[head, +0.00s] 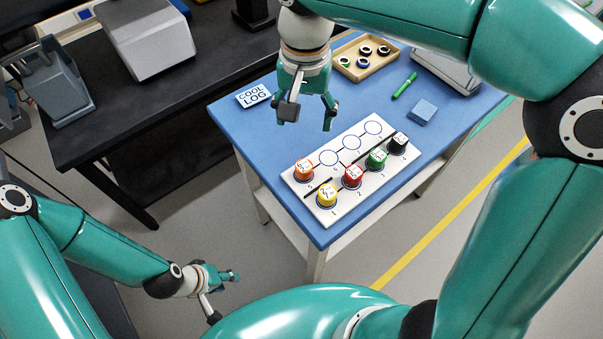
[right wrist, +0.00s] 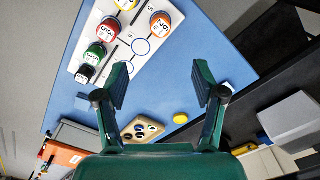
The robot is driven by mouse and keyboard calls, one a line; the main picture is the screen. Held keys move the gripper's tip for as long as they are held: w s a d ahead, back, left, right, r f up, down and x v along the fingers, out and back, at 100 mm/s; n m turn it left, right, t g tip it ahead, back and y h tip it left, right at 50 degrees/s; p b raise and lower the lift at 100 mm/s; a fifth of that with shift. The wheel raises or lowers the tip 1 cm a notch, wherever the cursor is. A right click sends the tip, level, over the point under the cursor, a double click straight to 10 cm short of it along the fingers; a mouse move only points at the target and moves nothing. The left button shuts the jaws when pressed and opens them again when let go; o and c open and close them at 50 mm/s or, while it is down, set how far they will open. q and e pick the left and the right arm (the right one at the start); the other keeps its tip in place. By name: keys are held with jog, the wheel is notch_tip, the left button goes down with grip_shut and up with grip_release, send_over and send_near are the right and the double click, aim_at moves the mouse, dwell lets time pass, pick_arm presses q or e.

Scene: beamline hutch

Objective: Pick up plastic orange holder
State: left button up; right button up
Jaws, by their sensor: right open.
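The orange holder (head: 304,170) stands upright with a white-labelled top on the white numbered board, at its left near position 5. It also shows at the top of the right wrist view (right wrist: 160,25). My right gripper (head: 309,108) is open and empty above the blue table, behind the orange holder in the head view. In the right wrist view its fingers (right wrist: 157,85) are apart, with the holder beyond them. My left gripper (head: 224,296) is open and empty, low over the floor at the table's near left.
The board (head: 330,160) also bears yellow (head: 327,195), red (head: 352,177), green (head: 377,159) and black (head: 398,143) holders, close together. A tray (head: 345,70) of rings, a green marker (head: 404,86), a blue block (head: 423,112) and a COOL LOG card (head: 253,95) lie behind.

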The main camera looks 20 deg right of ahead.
notch_tip(320, 180, down, 2)
send_over(304, 166)
jog(key=f, duration=1)
jog(key=shift+s+a+b, duration=0.1)
jog(key=shift+s+b, duration=0.15)
jog(key=shift+b, duration=0.1)
jog(key=shift+w+f+p, duration=0.15)
jog(key=shift+f+p, duration=0.1)
jog(key=shift+f, duration=1.3)
jog(key=shift+w+f+p, duration=0.1)
jog(key=shift+f+p, duration=0.15)
jog(key=shift+f, duration=1.25)
jog(key=c, duration=1.3)
